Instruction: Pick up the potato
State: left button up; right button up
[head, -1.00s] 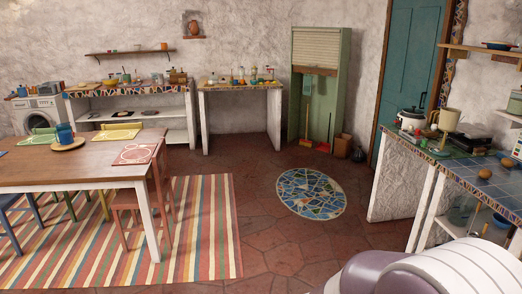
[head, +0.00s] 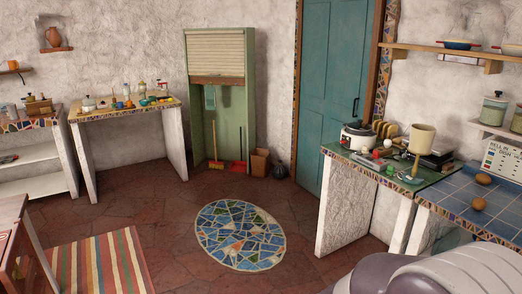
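Two brown, rounded things that look like potatoes lie on the blue-tiled counter (head: 450,193) at the right. The farther potato (head: 483,179) sits near the wall side, and the nearer potato (head: 477,204) lies a little closer to me. They are apart from each other. Neither gripper shows in the head view. A grey and purple rounded part of my own body fills the bottom right corner and hides part of the counter's front.
A green counter (head: 345,153) beside the blue one holds a rice cooker (head: 356,136), a beige cup-shaped thing (head: 421,140) and small items. Shelves with pots hang above. The floor around the oval mosaic rug (head: 240,235) is clear. A wooden table (head: 14,215) stands at the left.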

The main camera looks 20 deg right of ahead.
aim_at(480, 203)
jog(key=i+l+z, duration=0.2)
jog(key=i+z, duration=0.25)
jog(key=i+l+z, duration=0.1)
jog(key=i+z, duration=0.2)
jog(key=z, duration=0.2)
jog(key=i+z, duration=0.45)
jog(key=i+j+z, duration=0.25)
jog(key=z, duration=0.25)
jog(key=i+l+z, duration=0.1)
jog(key=i+z, duration=0.25)
jog(key=i, duration=0.2)
jog(key=i+z, duration=0.4)
jog(key=i, duration=0.15)
jog(key=i+j+z, duration=0.2)
jog(key=i+z, duration=0.15)
jog(key=i, duration=0.2)
